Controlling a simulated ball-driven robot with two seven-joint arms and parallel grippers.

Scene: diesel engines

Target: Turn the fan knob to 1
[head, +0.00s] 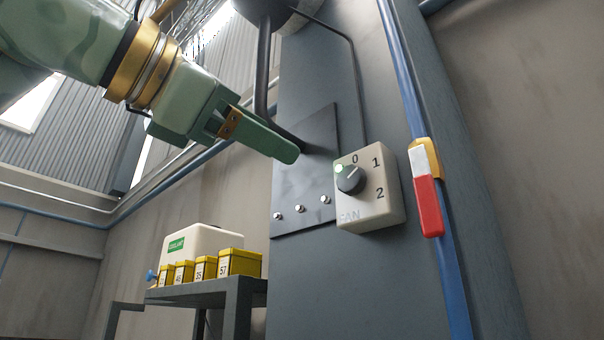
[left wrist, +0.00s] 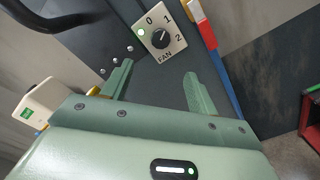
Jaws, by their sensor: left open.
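The fan knob (head: 350,181) is a dark round dial on a pale switch box (head: 385,205) marked 0, 1, 2 and FAN, fixed to a grey column. Its light pointer line slants up and right; I cannot tell exactly which mark it meets. A green lamp glows beside the knob. In the left wrist view the knob (left wrist: 160,39) lies ahead of the fingertips, apart from them. My left gripper (head: 286,151) is up and left of the box, seen side-on. The left wrist view shows its two fingers (left wrist: 159,69) spread with nothing between them. My right gripper is not in view.
A dark plate (head: 310,190) with several bolts is left of the box. A blue pipe (head: 409,90) with a red, white and yellow piece (head: 428,200) runs on its right. A bench (head: 220,290) with yellow boxes (head: 240,262) and a coolant container (head: 205,240) stands lower left.

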